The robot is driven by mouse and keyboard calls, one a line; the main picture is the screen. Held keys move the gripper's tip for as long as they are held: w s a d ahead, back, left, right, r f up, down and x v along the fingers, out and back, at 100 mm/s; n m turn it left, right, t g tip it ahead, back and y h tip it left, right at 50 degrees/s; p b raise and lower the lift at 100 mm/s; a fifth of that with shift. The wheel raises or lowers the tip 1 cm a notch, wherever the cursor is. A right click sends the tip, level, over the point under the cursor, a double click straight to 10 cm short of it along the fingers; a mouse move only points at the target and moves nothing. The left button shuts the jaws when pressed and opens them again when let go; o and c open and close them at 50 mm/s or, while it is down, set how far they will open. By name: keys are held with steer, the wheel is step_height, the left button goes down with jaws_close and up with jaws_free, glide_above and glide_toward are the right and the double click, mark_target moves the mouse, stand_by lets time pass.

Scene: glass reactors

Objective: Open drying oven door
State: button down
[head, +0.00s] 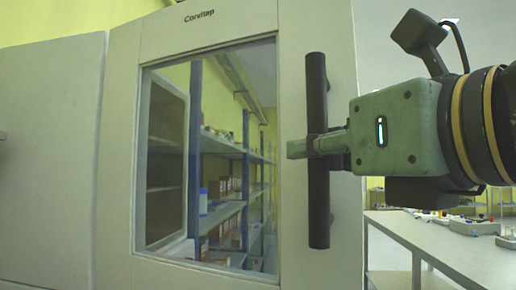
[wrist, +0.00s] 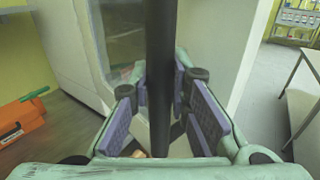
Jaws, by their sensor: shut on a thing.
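The drying oven door (head: 205,30) is a pale grey panel with a large window (head: 215,160) in the head view. A long black upright bar handle (head: 317,85) runs along its right side. My gripper (head: 308,146) reaches in from the right and is shut on the handle near its middle. In the wrist view the handle (wrist: 161,40) passes upright between the two padded fingers of my gripper (wrist: 163,85). The door front (wrist: 70,45) shows to the left of the handle there. I cannot tell whether the door is ajar.
A pale table (head: 450,245) with small items stands at the lower right in the head view. An orange case (wrist: 20,120) is on the floor at left in the wrist view. Open floor (wrist: 255,100) shows right of the oven.

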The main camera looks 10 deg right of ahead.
steer(key=c, duration=1.5)
jaws_free()
steer(key=shift+s, duration=0.1)
steer(key=v, duration=0.7)
steer(key=shift+s, duration=0.2)
